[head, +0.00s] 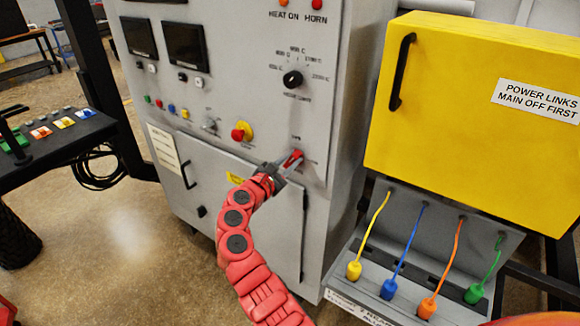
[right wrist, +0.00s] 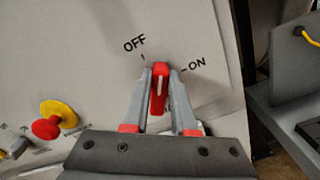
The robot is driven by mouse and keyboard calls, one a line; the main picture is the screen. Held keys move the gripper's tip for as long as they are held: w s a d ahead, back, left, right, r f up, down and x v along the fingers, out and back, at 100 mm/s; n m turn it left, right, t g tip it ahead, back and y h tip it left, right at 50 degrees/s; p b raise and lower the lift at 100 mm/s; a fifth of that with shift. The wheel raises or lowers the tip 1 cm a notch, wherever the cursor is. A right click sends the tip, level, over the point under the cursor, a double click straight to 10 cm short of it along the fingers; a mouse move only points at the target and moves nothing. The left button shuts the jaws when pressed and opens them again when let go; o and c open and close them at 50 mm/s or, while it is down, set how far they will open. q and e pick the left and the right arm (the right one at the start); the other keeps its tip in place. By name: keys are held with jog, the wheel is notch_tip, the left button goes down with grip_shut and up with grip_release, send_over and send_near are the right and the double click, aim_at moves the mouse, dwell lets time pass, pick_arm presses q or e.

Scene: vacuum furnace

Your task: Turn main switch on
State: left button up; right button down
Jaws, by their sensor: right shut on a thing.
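The main switch is a red handle with a white line (head: 293,157) low on the front of the grey furnace cabinet. It also shows in the right wrist view (right wrist: 159,90), below the printed words OFF and ON. There the handle points between the OFF mark on the left and the ON mark on the right. My right gripper (head: 286,166) is shut on the handle, with one grey finger along each side; both fingers (right wrist: 160,88) show in the right wrist view. The switch base is hidden behind the gripper. My left gripper is not in view.
A yellow and red emergency knob (head: 242,131) sits left of the switch. A cabinet door (head: 225,190) with a black handle is below. A yellow box (head: 470,110) labelled POWER LINKS stands at right, above several coloured plugs (head: 388,288). A button console (head: 60,135) is at left.

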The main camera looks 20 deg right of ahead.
jog(key=shift+s+d+f+m+b, duration=0.1)
jog(key=shift+f+m+b, duration=0.25)
jog(key=shift+m+b, duration=1.85)
jog(key=shift+s+d+f+m+b, duration=0.15)
jog(key=shift+f+m+b, duration=0.15)
jog(key=shift+m+b, duration=1.85)
jog(key=shift+s+f+m+b, duration=0.1)
jog(key=shift+f+m+b, duration=0.25)
jog(key=shift+m+b, duration=1.8)
jog(key=shift+n+b, duration=0.6)
jog(key=shift+b, duration=0.1)
jog(key=c, duration=0.7)
grip_release()
jog(key=shift+r, duration=0.1)
jog(key=b+v, duration=0.2)
jog(key=v, duration=1.5)
jog(key=shift+s+a, duration=0.15)
jog(key=shift+s, duration=0.05)
jog(key=shift+w, duration=0.1)
